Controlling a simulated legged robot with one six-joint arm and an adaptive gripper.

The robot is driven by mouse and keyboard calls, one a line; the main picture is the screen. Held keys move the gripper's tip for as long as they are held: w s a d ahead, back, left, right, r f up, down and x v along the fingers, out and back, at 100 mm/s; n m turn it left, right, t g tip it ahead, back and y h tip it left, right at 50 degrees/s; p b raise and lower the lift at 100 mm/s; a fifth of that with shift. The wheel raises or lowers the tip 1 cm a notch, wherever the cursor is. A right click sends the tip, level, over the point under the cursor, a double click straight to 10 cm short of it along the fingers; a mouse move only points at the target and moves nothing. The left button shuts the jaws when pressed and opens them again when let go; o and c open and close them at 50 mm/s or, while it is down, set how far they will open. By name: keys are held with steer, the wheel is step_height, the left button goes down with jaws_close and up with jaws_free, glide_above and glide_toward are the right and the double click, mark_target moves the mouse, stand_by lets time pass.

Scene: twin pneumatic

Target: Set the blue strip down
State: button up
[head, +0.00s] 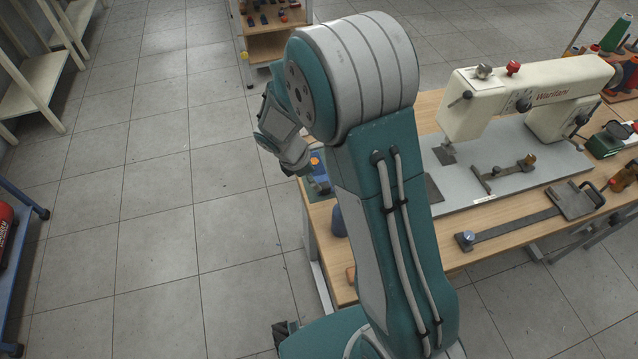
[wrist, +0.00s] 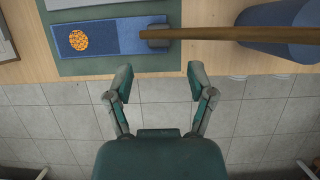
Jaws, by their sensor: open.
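The blue strip (wrist: 112,40) lies flat on a dark green mat (wrist: 95,67) on the wooden table in the wrist view. It has a round orange patch near its left end, and its right part is lighter blue. A brown rod (wrist: 230,33) with a dark end reaches over the strip's right end; I cannot tell whether they touch. In the head view my arm hides most of this area.
A blue rounded object (wrist: 280,25) stands right of the strip, beneath the rod. In the head view, a cream sewing machine (head: 540,85) stands on the table, with a metal bar tool (head: 515,225) in front.

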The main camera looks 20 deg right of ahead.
steer(key=s+r+m+t+y, duration=0.1)
steer(key=s+r+m, duration=0.3)
steer(key=r, duration=0.5)
steer(key=s+r+m+t+y, duration=0.1)
steer(key=s+r+m, duration=0.3)
steer(key=r, duration=0.6)
steer(key=s+d+r+m+t+y, duration=0.1)
steer(key=s+r+m+t+y, duration=0.1)
steer(key=s+r+m, duration=0.4)
steer(key=s+m+t, duration=0.1)
steer(key=s+m, duration=0.3)
steer(key=s, duration=0.2)
steer(key=shift+s+d+t+y, duration=0.3)
steer(key=shift+s+d, duration=0.05)
steer(key=shift+s, duration=0.05)
